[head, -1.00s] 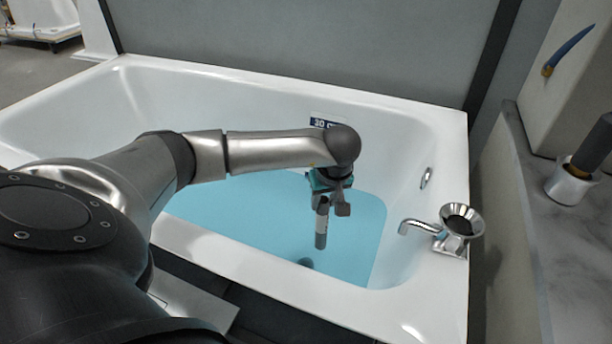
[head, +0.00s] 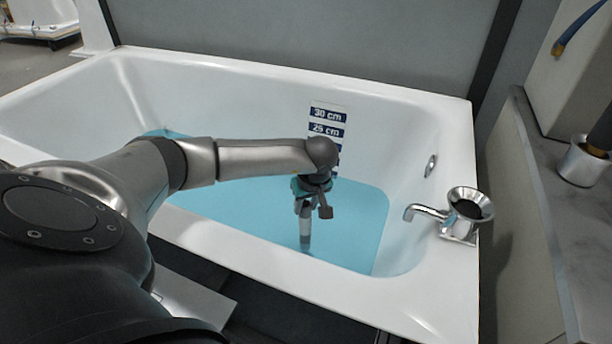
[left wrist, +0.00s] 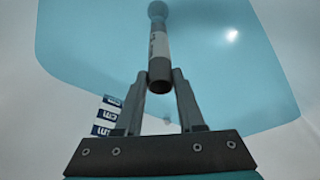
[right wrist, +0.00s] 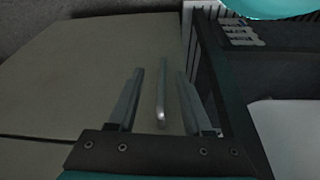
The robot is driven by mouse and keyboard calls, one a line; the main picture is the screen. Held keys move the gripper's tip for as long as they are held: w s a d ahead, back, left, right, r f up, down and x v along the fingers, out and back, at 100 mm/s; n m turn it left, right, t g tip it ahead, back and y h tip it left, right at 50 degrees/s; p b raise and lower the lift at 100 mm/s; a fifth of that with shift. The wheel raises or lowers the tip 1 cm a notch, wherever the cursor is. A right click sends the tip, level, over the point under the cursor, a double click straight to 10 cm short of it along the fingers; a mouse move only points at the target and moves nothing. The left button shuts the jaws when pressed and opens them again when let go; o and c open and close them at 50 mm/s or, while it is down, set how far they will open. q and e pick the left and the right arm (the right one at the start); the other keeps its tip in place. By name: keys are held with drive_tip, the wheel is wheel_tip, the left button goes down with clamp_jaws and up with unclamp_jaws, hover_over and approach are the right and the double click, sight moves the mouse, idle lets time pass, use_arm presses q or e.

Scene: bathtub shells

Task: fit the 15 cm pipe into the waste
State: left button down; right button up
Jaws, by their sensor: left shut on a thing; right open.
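My left gripper (head: 306,200) is shut on the grey pipe (head: 305,232) and holds it upright over the bathtub floor. In the left wrist view the pipe (left wrist: 158,48) runs out between the left fingers (left wrist: 161,82), with a pale printed band on it. A round darker spot (left wrist: 157,9), apparently the waste, lies at the pipe's far end. In the head view the waste is mostly hidden at the pipe's foot; I cannot tell whether the pipe has entered it. My right gripper (right wrist: 160,80) is open and shows only in its wrist view.
The white bathtub (head: 400,305) holds blue water (head: 350,215). A depth scale (head: 327,122) marked 30 cm and 25 cm is on the far wall. A chrome tap (head: 425,210) with a funnel-like cup (head: 470,203) stands on the right rim. A grey counter (head: 545,190) is farther right.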

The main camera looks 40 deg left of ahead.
sight(307, 225)
use_arm(q)
wheel_tip(307, 225, down, 2)
drive_tip(key=shift+f+b, duration=0.2)
drive_tip(key=shift+b, duration=0.6)
drive_tip(key=shift+f+b, duration=0.7)
drive_tip(key=shift+f, duration=0.5)
drive_tip(key=shift+b, duration=0.3)
use_arm(e)
wheel_tip(307, 225, up, 7)
drive_tip(key=w+t, duration=0.1)
drive_tip(key=t, duration=0.1)
drive_tip(key=shift+a+f+y, duration=0.15)
drive_tip(key=shift+a+y, duration=0.15)
drive_tip(key=shift+a, duration=0.15)
drive_tip(key=shift+w+r, duration=0.15)
drive_tip(key=shift+r, duration=0.05)
use_arm(q)
drive_tip(key=shift+f, duration=0.2)
use_arm(e)
drive_tip(key=shift+f, duration=0.15)
